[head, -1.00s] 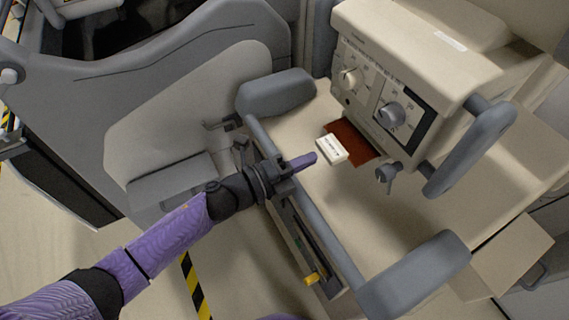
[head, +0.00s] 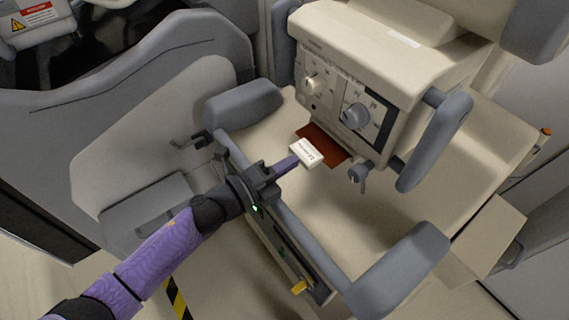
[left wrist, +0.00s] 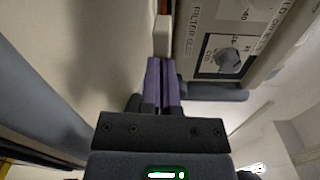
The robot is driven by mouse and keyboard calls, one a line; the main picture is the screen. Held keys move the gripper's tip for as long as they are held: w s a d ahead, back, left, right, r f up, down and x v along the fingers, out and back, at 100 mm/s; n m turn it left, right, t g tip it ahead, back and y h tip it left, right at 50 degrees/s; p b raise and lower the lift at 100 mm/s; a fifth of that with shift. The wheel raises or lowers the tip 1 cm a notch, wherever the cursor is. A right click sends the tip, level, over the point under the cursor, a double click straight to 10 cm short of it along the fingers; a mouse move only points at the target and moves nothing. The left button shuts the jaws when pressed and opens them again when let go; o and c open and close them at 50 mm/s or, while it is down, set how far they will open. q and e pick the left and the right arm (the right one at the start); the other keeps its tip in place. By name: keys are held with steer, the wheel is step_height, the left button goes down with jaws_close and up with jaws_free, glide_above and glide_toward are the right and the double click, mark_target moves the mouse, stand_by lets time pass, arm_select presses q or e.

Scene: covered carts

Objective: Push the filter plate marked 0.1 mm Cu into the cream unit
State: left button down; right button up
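The filter plate (head: 326,147) is a reddish-brown sheet with a cream end block (head: 307,153). It lies low at the front of the cream unit (head: 347,82), its far edge at or under the housing. The block's lettering is too small to read. My left gripper (head: 295,160) has its purple fingers together with nothing between them. Its tips are at the block's near side; contact is hard to tell. In the left wrist view the fingers (left wrist: 163,82) point at the block (left wrist: 163,38), with a strip of red beyond. My right gripper is out of view.
Knobs (head: 356,116) and a side handle (head: 437,140) are on the unit. A small grey lever (head: 359,174) hangs beside the plate. A grey rail (head: 290,222) with padded ends (head: 400,270) runs under my left wrist. The cream surface right of the plate is clear.

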mark_target(315, 146)
arm_select(q)
steer(key=shift+w+d, duration=0.25)
steer(key=shift+d, duration=0.1)
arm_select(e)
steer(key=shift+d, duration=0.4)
arm_select(q)
steer(key=shift+w+d, duration=0.2)
steer(key=shift+d, duration=0.1)
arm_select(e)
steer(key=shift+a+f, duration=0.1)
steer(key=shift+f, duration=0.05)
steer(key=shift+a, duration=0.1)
arm_select(q)
steer(key=shift+w+d+b, duration=0.25)
steer(key=shift+d+b, duration=0.05)
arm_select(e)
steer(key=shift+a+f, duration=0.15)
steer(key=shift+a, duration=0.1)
arm_select(q)
steer(key=shift+w+d, duration=0.15)
steer(key=shift+d, duration=0.1)
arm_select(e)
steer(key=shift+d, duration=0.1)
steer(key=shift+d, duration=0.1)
